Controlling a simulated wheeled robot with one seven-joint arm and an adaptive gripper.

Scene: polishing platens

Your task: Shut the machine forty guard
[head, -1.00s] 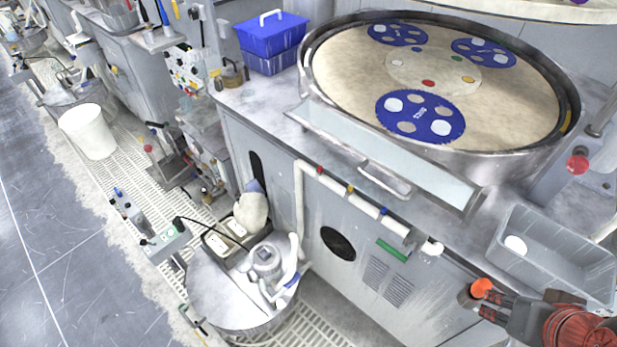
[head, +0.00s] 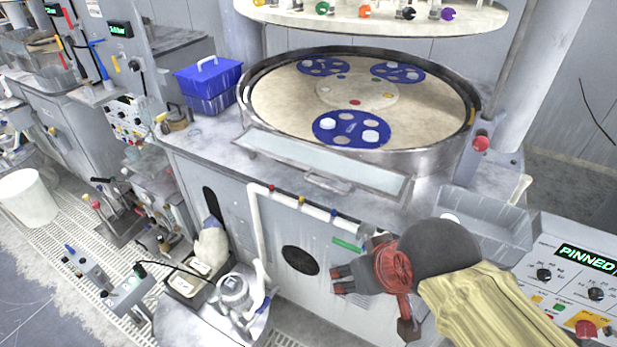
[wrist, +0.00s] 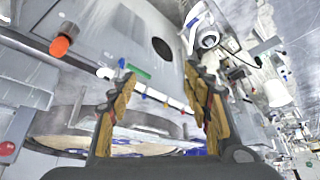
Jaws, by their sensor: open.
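The guard (head: 325,166) is a clear panel in a metal frame with a bar handle (head: 327,183). It lies along the front rim of the large round polishing machine (head: 452,155), sloping outward and leaving the platen uncovered. No number forty is readable on the machine. My gripper (head: 336,279) is in front of the cabinet face, below the guard and its handle, touching neither. Its fingers point left in the head view. In the wrist view my gripper (wrist: 160,82) shows two spread fingers with nothing between them.
A grey bin (head: 490,225) stands right of the guard, above my arm. A control panel (head: 575,275) reading "PINNED" is at the right. A white pipe (head: 290,200) runs below the guard. A drum (head: 215,305) stands at lower left. An orange knob (wrist: 60,46) shows in the wrist view.

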